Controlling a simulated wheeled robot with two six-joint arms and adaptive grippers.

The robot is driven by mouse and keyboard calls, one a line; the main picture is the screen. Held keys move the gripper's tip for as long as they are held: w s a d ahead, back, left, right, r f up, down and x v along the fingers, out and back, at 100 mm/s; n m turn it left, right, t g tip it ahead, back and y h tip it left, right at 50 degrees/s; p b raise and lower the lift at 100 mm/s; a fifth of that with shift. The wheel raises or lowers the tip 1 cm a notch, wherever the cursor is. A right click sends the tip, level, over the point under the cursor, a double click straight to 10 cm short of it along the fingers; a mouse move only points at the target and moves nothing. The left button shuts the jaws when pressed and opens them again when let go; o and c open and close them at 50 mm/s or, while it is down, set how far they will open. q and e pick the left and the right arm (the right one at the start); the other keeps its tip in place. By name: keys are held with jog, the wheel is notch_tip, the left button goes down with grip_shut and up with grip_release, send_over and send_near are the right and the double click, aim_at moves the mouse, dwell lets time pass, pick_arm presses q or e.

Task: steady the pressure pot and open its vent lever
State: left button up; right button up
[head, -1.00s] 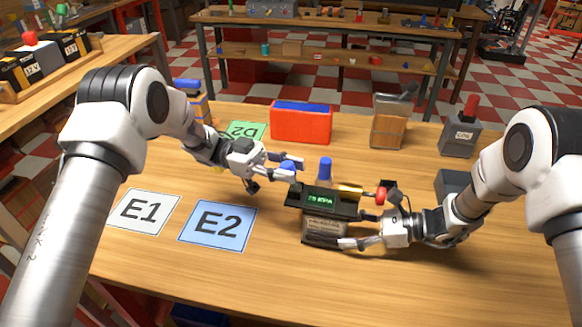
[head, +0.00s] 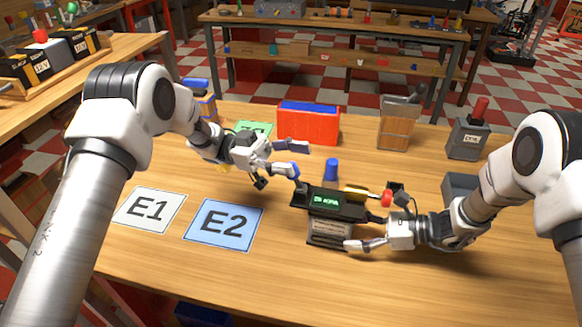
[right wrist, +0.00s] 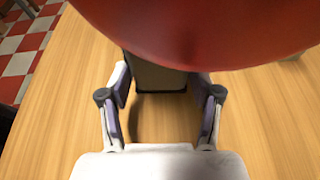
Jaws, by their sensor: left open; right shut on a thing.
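The pressure pot (head: 331,228) is a dark box with a pale label and a lit green display, upright on the table. A yellow lever (head: 358,193) with a red knob (head: 387,198) lies along its top right. My right gripper (head: 363,231) is shut on the pot's right side, below the knob. In the right wrist view the red knob (right wrist: 200,30) fills the top, and the fingers (right wrist: 162,100) flank the dark pot body (right wrist: 155,75). My left gripper (head: 298,160) is open and empty, up and left of the pot; its lower fingertip is near the pot's top left corner.
A blue-capped bottle (head: 331,169) stands just behind the pot. A red bin (head: 308,126), a wooden box (head: 397,126) and a grey box with a red handle (head: 467,138) stand further back. Cards E1 (head: 149,209) and E2 (head: 223,224) lie left. The front table is clear.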

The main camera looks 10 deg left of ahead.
pick_arm(q)
notch_tip(320, 180, up, 7)
jog(key=shift+f, duration=0.1)
jog(key=shift+w+a+f+m+y, duration=0.1)
jog(key=shift+a+m+y, duration=0.15)
jog(key=shift+y, duration=0.25)
jog(key=w+a+f+y, duration=0.2)
jog(key=w+a+f, duration=0.1)
jog(key=a+f, duration=0.25)
jog(key=t, duration=0.1)
send_near(296, 178)
jog(key=x, duration=0.8)
jog(key=shift+w+d+r, duration=0.25)
jog(key=shift+w+d, duration=0.05)
jog(key=shift+d, duration=0.05)
